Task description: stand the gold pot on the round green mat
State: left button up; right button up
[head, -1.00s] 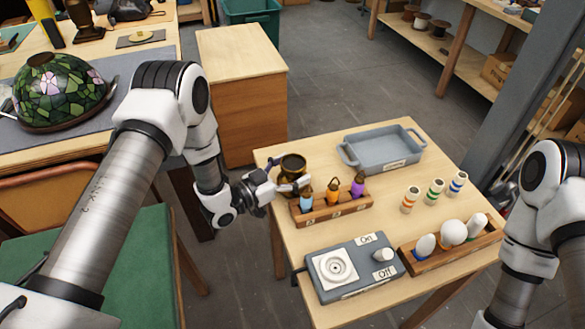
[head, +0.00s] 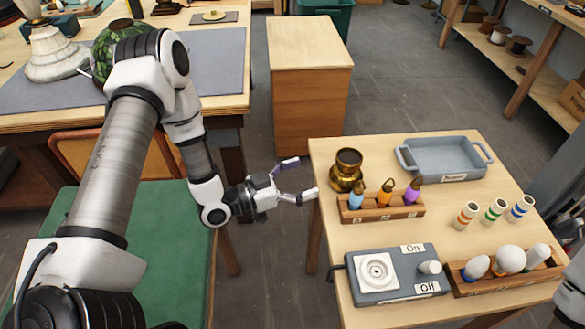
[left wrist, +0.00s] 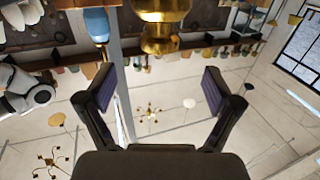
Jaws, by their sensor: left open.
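The gold pot (head: 347,172) stands upright on the small wooden table, near its left edge and behind the left end of a wooden rack. My left gripper (head: 302,180) is open and empty, level with the pot and to its left, with a clear gap between them. In the left wrist view the open fingers (left wrist: 155,92) have nothing between them, and the pot (left wrist: 162,22) shows beyond them at the top edge, partly cut off. I see no round green mat in either view. My right gripper is out of view.
The rack (head: 382,212) holds blue, orange and purple pieces close to the pot. A grey tray (head: 402,158), a switch box (head: 340,272) and a bulb rack (head: 490,288) share the table. A green seat (head: 180,255) and workbench (head: 215,100) are left.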

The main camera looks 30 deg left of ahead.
pick_arm(q)
jog(key=s+f+n+g+y, duration=0.5)
jog(key=s+f+g+y, duration=0.3)
jog(key=s+f, duration=0.8)
notch_tip(320, 180, down, 3)
jog(key=shift+d+f+n+g, duration=0.25)
jog(key=shift+n+g, duration=0.15)
jog(key=shift+g, duration=0.7)
jog(key=shift+o, duration=0.6)
jog(key=s+a+f+n+g+y, duration=0.1)
jog(key=s+a+n+g+y, duration=0.1)
jog(key=s, duration=0.8)
jog(key=shift+a+g+y, duration=0.15)
jog(key=shift+g+y, duration=0.35)
jog(key=shift+g, duration=0.5)
jog(key=shift+a+f, duration=0.1)
jog(key=shift+f, duration=0.05)
